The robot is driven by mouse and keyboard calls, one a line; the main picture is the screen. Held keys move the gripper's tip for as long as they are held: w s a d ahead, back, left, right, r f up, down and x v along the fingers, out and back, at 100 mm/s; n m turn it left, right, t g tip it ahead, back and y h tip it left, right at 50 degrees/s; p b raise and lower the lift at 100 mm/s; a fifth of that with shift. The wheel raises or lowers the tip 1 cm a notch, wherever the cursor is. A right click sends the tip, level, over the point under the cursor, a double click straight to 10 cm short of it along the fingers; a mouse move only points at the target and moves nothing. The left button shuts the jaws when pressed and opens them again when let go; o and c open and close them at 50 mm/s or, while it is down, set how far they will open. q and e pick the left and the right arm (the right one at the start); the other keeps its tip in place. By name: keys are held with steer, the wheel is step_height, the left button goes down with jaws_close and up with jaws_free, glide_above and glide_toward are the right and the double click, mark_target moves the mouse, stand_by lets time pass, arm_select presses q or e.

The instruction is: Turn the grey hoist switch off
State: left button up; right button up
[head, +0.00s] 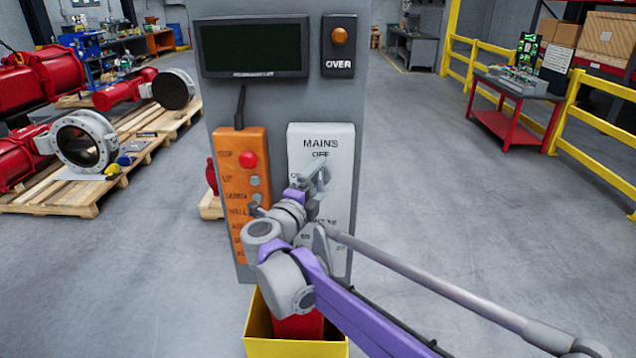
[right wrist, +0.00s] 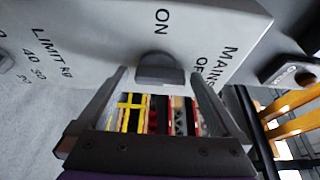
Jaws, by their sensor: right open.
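The light grey switch panel (head: 342,140), marked MAINS and OFF, is fixed to the front of a grey column. In the right wrist view the panel (right wrist: 100,35) fills the top, turned, with ON, OFF and LIMIT KG lettering. A grey switch knob (right wrist: 160,68) stands out below the word ON. My right gripper (head: 315,176) is in front of the panel and hides the knob in the head view. In the right wrist view the gripper (right wrist: 160,78) is open, with one finger on each side of the knob. I cannot tell whether either finger touches it. My left gripper is out of view.
An orange control box (head: 238,150) with a red button hangs left of the panel. A dark screen (head: 253,47) and an orange lamp (head: 339,36) are above. A yellow bin (head: 262,335) stands below. Pallets (head: 80,195) with red actuators are at left.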

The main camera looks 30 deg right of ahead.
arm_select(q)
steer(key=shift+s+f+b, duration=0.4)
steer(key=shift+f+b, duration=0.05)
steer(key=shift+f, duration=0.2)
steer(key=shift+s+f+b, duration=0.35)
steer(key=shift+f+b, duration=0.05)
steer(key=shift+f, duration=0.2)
arm_select(e)
steer(key=v, duration=1.1)
